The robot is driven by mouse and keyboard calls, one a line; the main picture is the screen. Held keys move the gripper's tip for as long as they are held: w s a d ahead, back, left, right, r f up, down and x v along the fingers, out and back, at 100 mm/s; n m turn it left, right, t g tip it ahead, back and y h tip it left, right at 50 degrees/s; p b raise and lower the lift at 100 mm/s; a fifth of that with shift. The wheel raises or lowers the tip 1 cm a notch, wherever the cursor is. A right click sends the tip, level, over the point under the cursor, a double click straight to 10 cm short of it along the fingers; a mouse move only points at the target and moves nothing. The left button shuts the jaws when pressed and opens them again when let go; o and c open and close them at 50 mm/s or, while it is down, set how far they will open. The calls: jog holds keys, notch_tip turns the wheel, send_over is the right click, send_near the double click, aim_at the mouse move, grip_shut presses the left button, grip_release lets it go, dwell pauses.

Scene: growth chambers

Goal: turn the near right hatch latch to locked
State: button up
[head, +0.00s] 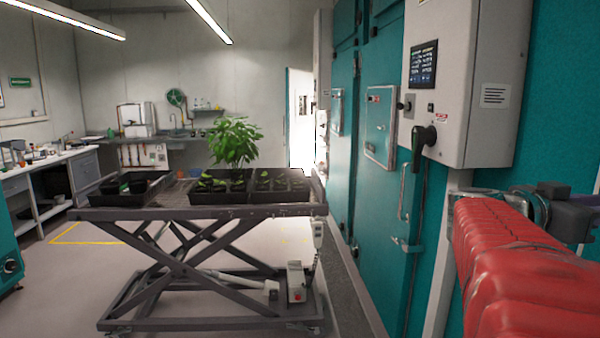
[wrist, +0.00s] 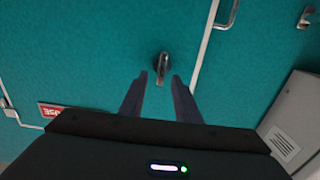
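A small dark metal latch (wrist: 162,66) stands out from a teal panel (wrist: 95,45) in the wrist view. Its handle looks elongated roughly up and down in the picture. My gripper (wrist: 160,77) is open, its two dark fingers apart, one to either side below the latch. The latch shows just beyond the fingertips, about in line with the gap, and nothing is held. Whether a finger touches it I cannot tell. In the head view my red-sleeved arm reaches along the right side; the fingers and this latch cannot be made out there.
A pale bar handle (wrist: 226,14) and panel seam lie right of the latch. A grey box (wrist: 294,120) is at lower right, a red label (wrist: 62,110) at left. In the head view, a control cabinet (head: 466,75) juts from the wall, and a lift table (head: 200,213) with plant trays stands left.

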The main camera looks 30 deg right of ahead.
jog(key=shift+x, duration=1.15)
jog(key=shift+c, duration=0.2)
